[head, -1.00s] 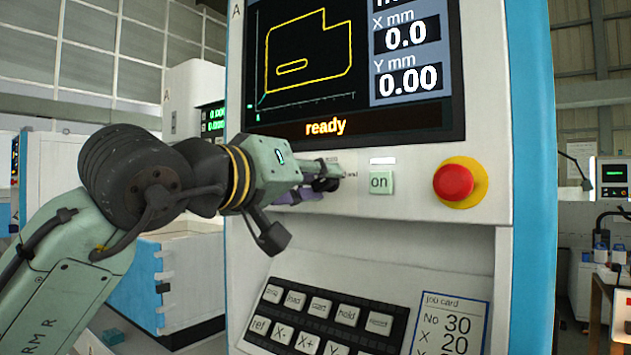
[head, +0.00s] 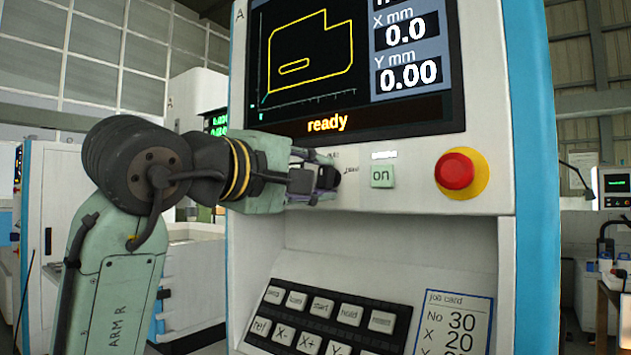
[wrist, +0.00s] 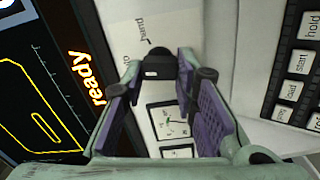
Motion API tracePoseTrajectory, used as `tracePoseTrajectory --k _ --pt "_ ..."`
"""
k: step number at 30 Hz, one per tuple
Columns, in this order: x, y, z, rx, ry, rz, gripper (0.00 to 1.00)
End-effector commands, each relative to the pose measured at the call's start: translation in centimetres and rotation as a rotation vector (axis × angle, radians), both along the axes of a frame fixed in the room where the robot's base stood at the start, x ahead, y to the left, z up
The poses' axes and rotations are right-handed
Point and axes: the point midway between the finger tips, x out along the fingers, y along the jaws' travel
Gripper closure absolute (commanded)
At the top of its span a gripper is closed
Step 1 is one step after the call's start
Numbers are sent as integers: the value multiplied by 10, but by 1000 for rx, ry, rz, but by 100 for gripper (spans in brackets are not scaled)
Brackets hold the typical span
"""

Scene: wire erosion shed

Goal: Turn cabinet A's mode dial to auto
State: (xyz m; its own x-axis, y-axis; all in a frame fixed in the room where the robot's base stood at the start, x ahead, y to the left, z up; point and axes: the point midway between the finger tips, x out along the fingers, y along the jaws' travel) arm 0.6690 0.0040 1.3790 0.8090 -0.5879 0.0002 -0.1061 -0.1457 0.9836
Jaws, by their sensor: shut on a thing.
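Cabinet A (head: 400,245) is a white cabinet with blue edges, a screen reading "ready" and an "A" at its top left. Its mode dial (wrist: 158,66) is a small black knob with a pale mark, on the panel below the screen. In the wrist view my gripper (wrist: 160,75) has its purple-padded fingers on both sides of the dial, shut on it. In the head view my gripper (head: 322,180) covers most of the dial. A "hand" label shows beside the dial; the other labels are partly hidden, so I cannot tell its exact setting.
Right of the dial are a pale green "on" button (head: 382,176) and a red emergency stop (head: 456,171) on a yellow ring. Below, a black keypad (head: 325,318) and a job card (head: 452,322) sit on a sloped shelf. The space before the panel is open.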

Motion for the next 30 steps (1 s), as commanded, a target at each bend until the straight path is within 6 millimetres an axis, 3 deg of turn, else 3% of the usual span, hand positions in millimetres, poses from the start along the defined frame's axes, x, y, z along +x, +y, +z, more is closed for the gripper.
tracePoseTrajectory --k 12,28,29,30 --pt "0 0 -2 -143 105 0 100" --pt "0 0 -2 -160 119 0 100" --pt "0 0 -2 -160 119 0 72" --pt "0 0 -2 -160 119 0 70"
